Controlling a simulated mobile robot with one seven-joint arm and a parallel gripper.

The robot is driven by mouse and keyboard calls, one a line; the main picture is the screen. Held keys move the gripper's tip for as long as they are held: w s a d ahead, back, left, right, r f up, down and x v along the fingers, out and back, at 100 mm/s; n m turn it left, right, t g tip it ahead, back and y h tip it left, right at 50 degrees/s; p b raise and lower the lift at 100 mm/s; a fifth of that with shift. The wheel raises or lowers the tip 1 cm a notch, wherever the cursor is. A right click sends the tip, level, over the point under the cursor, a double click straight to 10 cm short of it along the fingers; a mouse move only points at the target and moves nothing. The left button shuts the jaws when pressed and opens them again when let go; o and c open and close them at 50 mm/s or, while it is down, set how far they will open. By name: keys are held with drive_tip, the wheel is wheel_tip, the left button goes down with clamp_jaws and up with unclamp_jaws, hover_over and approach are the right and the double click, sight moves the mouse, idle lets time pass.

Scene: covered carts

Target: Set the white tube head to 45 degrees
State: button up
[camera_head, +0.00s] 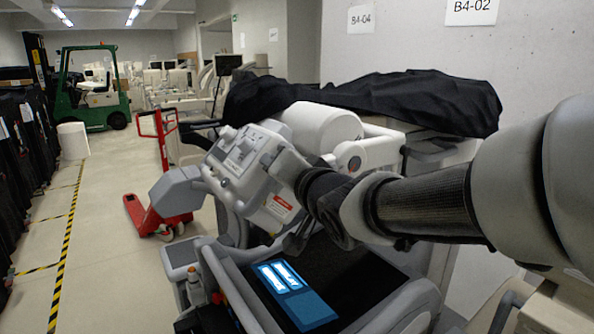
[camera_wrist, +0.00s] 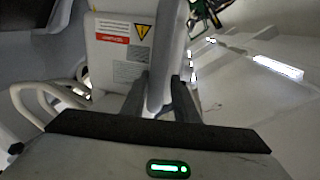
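The white tube head (camera_head: 246,168) is a boxy pale housing with a control panel, red-and-white label and grey edges. It sits tilted at the front of a covered mobile cart, left of my arm. In the wrist view the tube head (camera_wrist: 122,50) shows its labelled face with a yellow warning triangle. A pale grey handle bar (camera_wrist: 160,62) runs down its right side. My gripper (camera_wrist: 163,98) has its two dark fingers on either side of this bar, apparently closed against it. In the head view my wrist mostly hides the fingers and the handle.
The cart carries a lit blue screen (camera_head: 292,290) below my wrist and a white cylinder (camera_head: 322,128) behind the tube head. A black cover (camera_head: 400,98) lies over its back. A red pallet jack (camera_head: 150,205) and a green forklift (camera_head: 92,90) stand left. The wall is close on the right.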

drive_tip(key=shift+f, duration=0.15)
drive_tip(key=shift+s+d, duration=0.1)
drive_tip(key=shift+s+d, duration=0.15)
drive_tip(key=shift+s, duration=0.1)
drive_tip(key=v, duration=1.6)
drive_tip(key=shift+s+d+r+b, duration=0.15)
drive_tip(key=shift+s+r+b, duration=0.05)
drive_tip(key=shift+s+b, duration=0.1)
drive_tip(key=s+d+f+n+g+h+p, duration=0.1)
drive_tip(key=s+d+f+g+h, duration=0.1)
drive_tip(key=d+f+g+h, duration=0.35)
drive_tip(key=s+d+f+n+g+h, duration=0.1)
drive_tip(key=s+d+f+g, duration=0.3)
drive_tip(key=s+f, duration=0.4)
drive_tip(key=shift+d+f+n+h+p, duration=0.3)
drive_tip(key=shift+d+f+n+h, duration=0.05)
drive_tip(key=shift+d+f+n, duration=0.55)
